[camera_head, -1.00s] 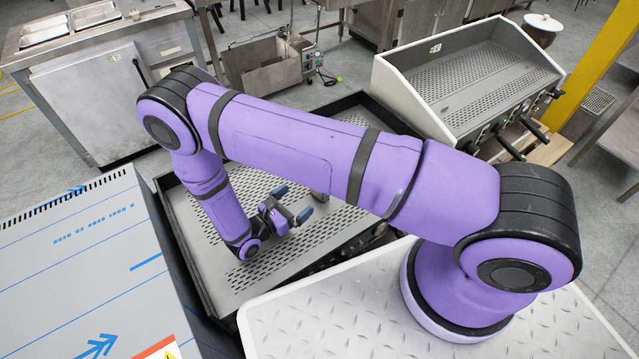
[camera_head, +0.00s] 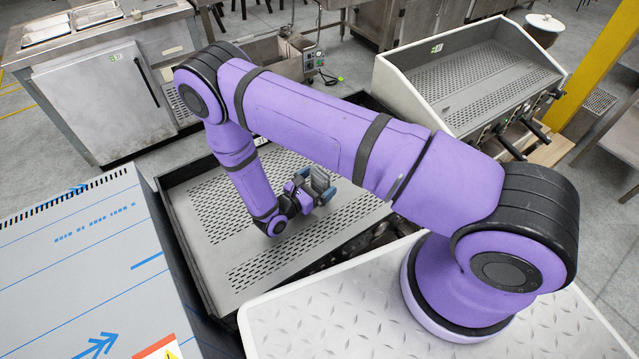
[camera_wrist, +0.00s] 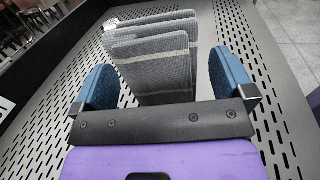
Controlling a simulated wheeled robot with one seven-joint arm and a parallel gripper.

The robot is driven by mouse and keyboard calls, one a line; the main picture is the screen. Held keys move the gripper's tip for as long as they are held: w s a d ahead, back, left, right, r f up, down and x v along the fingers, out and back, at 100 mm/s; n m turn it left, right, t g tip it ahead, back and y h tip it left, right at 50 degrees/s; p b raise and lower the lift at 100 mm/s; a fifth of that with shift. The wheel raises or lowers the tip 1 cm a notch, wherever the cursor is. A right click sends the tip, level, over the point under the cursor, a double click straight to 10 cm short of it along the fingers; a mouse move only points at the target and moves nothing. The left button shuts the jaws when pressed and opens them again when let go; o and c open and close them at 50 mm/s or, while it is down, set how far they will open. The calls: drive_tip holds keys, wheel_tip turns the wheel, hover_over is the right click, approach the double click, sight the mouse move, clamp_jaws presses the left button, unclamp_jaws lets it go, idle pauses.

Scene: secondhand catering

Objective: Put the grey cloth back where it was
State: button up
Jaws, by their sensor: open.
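The grey cloth (camera_wrist: 158,62) is folded into several upright layers with paler bands, and it stands on a perforated grey surface in the wrist view. In the head view a small part of the cloth (camera_head: 319,179) shows at my gripper (camera_head: 315,184). My gripper's blue fingers are open in the wrist view (camera_wrist: 164,84), one to each side of the cloth's near end. A gap shows between the cloth and each finger. The cloth's lower near edge is hidden behind the gripper's dark bar.
The perforated surface (camera_head: 225,262) lies inside a dark-rimmed tray-like unit. A grey-blue box (camera_head: 75,260) is close on the left. A white-sided unit with a perforated bed (camera_head: 470,85) stands at the back right. Bare perforated surface surrounds the cloth.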

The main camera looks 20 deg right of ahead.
sight(318, 178)
drive_tip(key=c, duration=1)
drive_tip(key=shift+r, duration=0.1)
drive_tip(key=shift+c, duration=0.2)
drive_tip(key=shift+r, duration=0.9)
drive_tip(key=shift+s+d+r, duration=0.1)
drive_tip(key=shift+s+r, duration=0.1)
drive_tip(key=shift+r, duration=0.25)
drive_tip(key=shift+s+d+r, duration=0.1)
drive_tip(key=shift+s+r, duration=0.1)
drive_tip(key=shift+r, duration=0.2)
drive_tip(key=s+d+r, duration=0.1)
drive_tip(key=s+d, duration=0.7)
drive_tip(key=s, duration=0.5)
drive_tip(key=w+r+n+t+y, duration=0.5)
drive_tip(key=w+y, duration=0.3)
drive_tip(key=w, duration=0.3)
drive_tip(key=w+r+n+t+y, duration=0.5)
drive_tip(key=w+n+y, duration=0.3)
drive_tip(key=w, duration=0.4)
drive_tip(key=shift+a+n+t+y, duration=0.15)
drive_tip(key=shift+n+t+y, duration=0.15)
drive_tip(key=shift+t, duration=0.3)
